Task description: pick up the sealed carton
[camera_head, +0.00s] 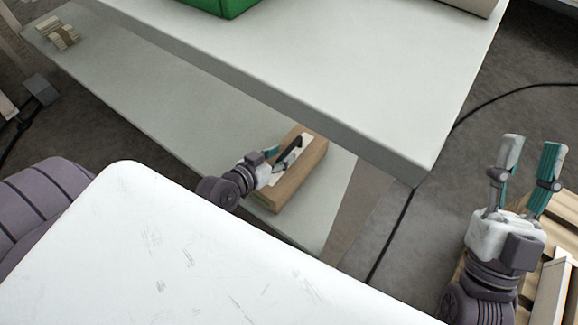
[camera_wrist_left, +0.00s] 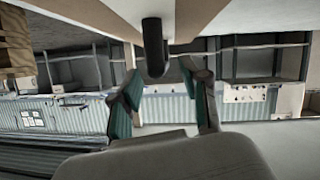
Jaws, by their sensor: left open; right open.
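A brown carton (camera_head: 308,172) lies on the lower grey shelf, below the raised white tabletop. My left gripper (camera_head: 290,150) is at the carton and covers part of its top in the head view. Whether it touches the carton cannot be told. In the left wrist view the two teal-padded fingers of my left gripper (camera_wrist_left: 165,95) stand apart, with no object clearly held between them. A black rounded part (camera_wrist_left: 154,48) hangs at the top centre there; I cannot tell what it belongs to. My right gripper (camera_head: 530,155) is open and empty at the right, fingers pointing up.
The white tabletop (camera_head: 330,60) overhangs the lower shelf (camera_head: 180,110). A green container (camera_head: 222,6) stands on the tabletop. A small wooden piece (camera_head: 58,35) lies at the shelf's far left. A wooden pallet (camera_head: 560,215) is below my right gripper. A black cable (camera_head: 398,225) crosses the floor.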

